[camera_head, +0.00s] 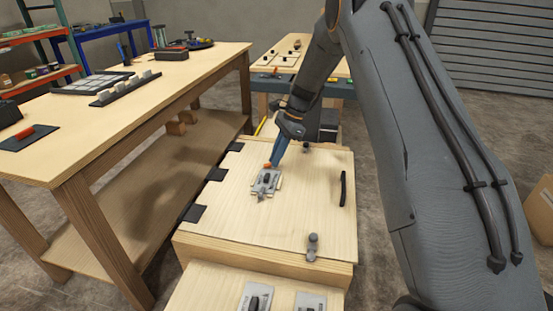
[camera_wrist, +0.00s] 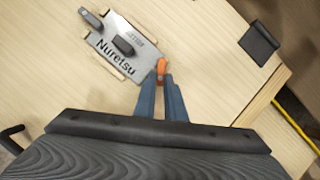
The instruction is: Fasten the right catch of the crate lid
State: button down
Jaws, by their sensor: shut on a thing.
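The wooden crate lid (camera_head: 235,220) lies flat and shut on the crate (camera_head: 270,260). A grey catch (camera_head: 312,246) stands at its near right edge, and a darker, similar piece (camera_head: 306,147) is at the far edge. I cannot tell whether either is fastened. My gripper (camera_head: 274,164) is over the lid's far left part, away from the near catch. In the wrist view its blue fingers (camera_wrist: 160,85) are close together on a small orange piece (camera_wrist: 161,67), beside a metal plate marked "Nuretsu" (camera_wrist: 116,50). The fingertips partly hide the orange piece.
Similar plates (camera_head: 255,298) lie on a nearer wooden surface. A long workbench (camera_head: 120,110) stands left; another table (camera_head: 290,55) is behind.

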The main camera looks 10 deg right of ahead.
jog(key=n, duration=0.2)
jog(key=n+g+b, duration=0.1)
jog(key=n, duration=0.1)
jog(key=n+g+h+b, duration=0.1)
jog(key=n, duration=0.1)
jog(key=shift+w+a+f, duration=0.15)
jog(key=shift+w+a, duration=0.05)
jog(key=shift+w, duration=0.15)
jog(key=n+h+b, duration=0.1)
jog(key=n, duration=0.1)
jog(key=n+g+b, duration=0.1)
jog(key=n, duration=0.2)
jog(key=shift+w+a+h, duration=0.1)
jog(key=shift+a+h, duration=0.1)
jog(key=shift+h, duration=0.2)
jog(key=shift+n, duration=0.3)
jog(key=c, duration=1.8)
grip_release()
jog(key=shift+r, duration=0.2)
